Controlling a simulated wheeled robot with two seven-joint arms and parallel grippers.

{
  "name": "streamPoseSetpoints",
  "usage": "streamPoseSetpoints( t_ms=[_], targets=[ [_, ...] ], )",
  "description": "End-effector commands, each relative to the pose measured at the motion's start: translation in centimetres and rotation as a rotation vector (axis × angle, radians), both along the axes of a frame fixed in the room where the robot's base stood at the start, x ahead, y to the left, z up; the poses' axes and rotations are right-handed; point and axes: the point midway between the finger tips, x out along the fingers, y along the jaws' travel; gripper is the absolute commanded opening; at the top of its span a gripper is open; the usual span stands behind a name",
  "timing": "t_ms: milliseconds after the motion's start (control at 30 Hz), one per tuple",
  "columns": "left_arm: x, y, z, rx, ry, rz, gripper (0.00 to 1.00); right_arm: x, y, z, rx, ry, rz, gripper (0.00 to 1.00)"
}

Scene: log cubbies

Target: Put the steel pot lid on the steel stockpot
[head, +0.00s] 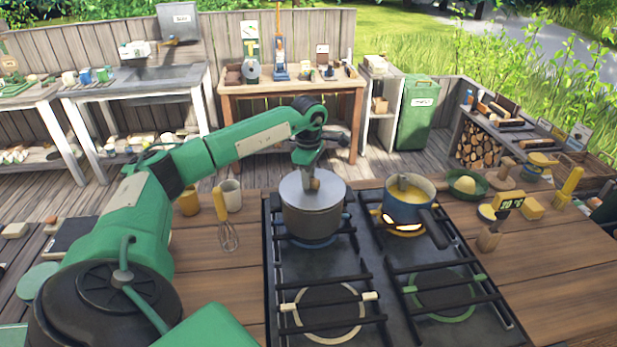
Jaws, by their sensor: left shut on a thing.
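The steel stockpot (313,222) stands upright on the back left burner of the black stove. The steel pot lid (328,197) is at the top of the pot, over its mouth; I cannot tell whether it rests fully on the rim. My left gripper (312,183) reaches down from above and is shut on the lid's small wooden knob. The fingertips are small and partly hidden by the wrist. My right gripper is not in view.
A blue saucepan (408,200) with yellow contents sits on the lit back right burner. Both front burners (330,312) are empty. A whisk (226,225), a white mug (231,195) and a yellow mug (188,202) are left of the stove. A green bowl (484,183) is at right.

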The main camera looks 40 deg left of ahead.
Motion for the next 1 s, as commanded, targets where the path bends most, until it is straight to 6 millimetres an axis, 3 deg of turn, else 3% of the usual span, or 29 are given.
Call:
streamPoseSetpoints(
  t_ms=[1000],
  targets=[
    [-0.01,0.00,-0.55,0.000,0.000,0.000,0.00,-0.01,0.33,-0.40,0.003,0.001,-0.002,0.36]
  ],
)
